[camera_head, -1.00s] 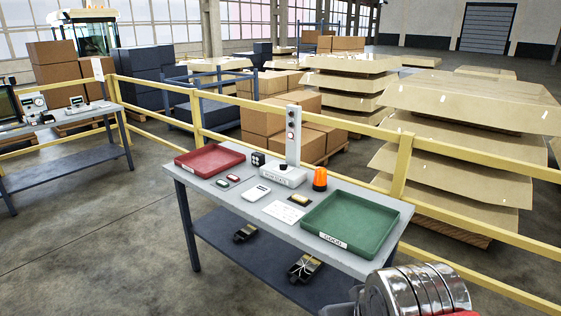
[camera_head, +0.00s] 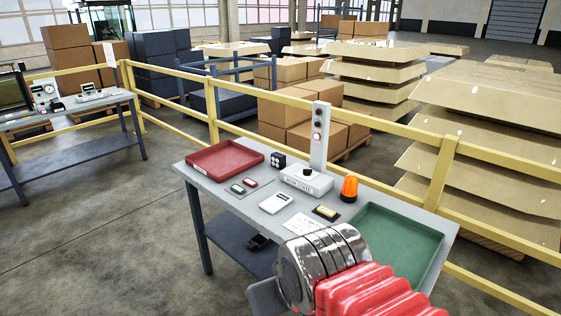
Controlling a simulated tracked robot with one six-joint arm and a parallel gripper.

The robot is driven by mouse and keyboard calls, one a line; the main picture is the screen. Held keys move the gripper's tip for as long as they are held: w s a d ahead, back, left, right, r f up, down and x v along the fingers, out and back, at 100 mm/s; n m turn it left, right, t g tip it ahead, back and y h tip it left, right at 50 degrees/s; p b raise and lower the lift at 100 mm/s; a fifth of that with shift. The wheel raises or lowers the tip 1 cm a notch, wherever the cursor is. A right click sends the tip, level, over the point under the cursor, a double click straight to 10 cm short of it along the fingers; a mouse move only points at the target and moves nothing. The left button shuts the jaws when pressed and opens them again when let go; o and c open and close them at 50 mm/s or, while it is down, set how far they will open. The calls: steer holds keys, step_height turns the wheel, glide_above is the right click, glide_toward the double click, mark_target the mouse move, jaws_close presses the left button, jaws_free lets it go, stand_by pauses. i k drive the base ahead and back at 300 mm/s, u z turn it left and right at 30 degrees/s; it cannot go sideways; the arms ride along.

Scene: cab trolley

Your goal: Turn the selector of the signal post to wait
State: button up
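The signal post (camera_head: 319,151) stands upright on the bench, a grey column with a few round lamps. The lettering on the base is too small to read, and the knob's pointing direction cannot be told. My arm's metal and red links cover the lower middle right, in front of the bench. My gripper's fingers do not show. Nothing blocks the view of the post.
The bench (camera_head: 228,203) carries a red tray (camera_head: 187,161), a black box (camera_head: 278,160), small button boxes, a white device (camera_head: 275,202), an orange beacon (camera_head: 349,188) and a green tray (camera_head: 437,262). A yellow rail (camera_head: 435,200) runs behind; cartons stand beyond it.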

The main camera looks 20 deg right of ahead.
mark_target(306, 172)
steer(key=z, duration=0.05)
steer(key=i, duration=1.75)
steer(key=z, duration=0.55)
